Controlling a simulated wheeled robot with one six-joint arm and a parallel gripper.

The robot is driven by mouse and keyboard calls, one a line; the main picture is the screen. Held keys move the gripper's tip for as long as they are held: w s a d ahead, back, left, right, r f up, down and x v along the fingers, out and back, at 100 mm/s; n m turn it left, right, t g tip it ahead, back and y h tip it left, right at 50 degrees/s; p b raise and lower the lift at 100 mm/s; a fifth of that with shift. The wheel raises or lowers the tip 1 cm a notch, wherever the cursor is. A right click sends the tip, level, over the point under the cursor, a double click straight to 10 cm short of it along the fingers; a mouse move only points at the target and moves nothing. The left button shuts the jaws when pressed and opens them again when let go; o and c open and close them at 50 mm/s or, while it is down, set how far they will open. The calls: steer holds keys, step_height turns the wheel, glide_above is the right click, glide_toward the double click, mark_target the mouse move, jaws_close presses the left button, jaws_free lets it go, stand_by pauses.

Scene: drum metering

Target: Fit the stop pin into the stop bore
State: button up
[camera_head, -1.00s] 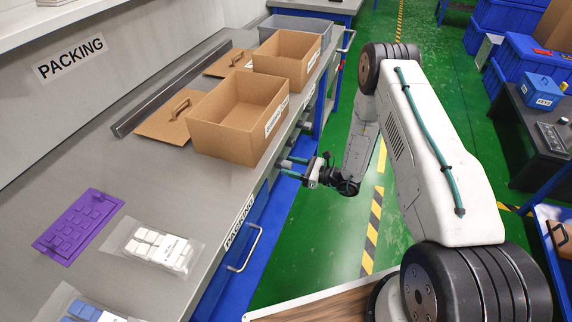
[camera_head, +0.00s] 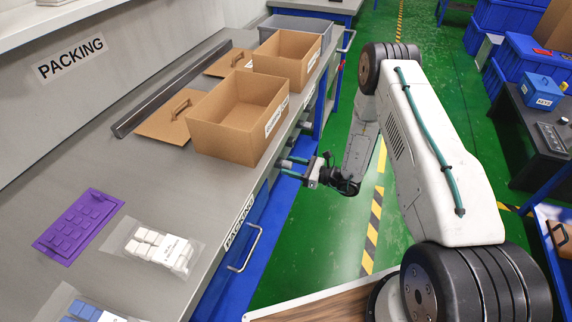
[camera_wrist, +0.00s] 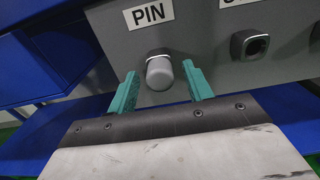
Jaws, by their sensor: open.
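The stop pin (camera_wrist: 159,74) is a pale grey, round-ended cylinder. In the wrist view it stands out of a dark collar under a label reading PIN, on the front of a grey panel. My gripper (camera_wrist: 160,86) is open, with one teal finger on each side of the pin and visible gaps between. A dark square socket with a round hole (camera_wrist: 256,46) lies to the right, under a cut-off label starting with S; it may be the stop bore. In the head view my gripper (camera_head: 290,167) is low at the bench's side; the pin cannot be made out there.
The packing bench (camera_head: 150,195) carries open cardboard boxes (camera_head: 238,122), a purple card (camera_head: 78,226) and a bag of white pieces (camera_head: 157,248). Blue structure (camera_wrist: 45,65) flanks the grey panel (camera_wrist: 205,30). A bench handle (camera_head: 250,250) juts out nearby. Green floor is clear beside the bench.

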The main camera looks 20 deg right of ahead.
jaws_close()
steer(key=v, duration=0.6)
stand_by(1.0)
steer(key=shift+s+d, duration=0.1)
stand_by(0.3)
steer(key=shift+v, duration=1.85)
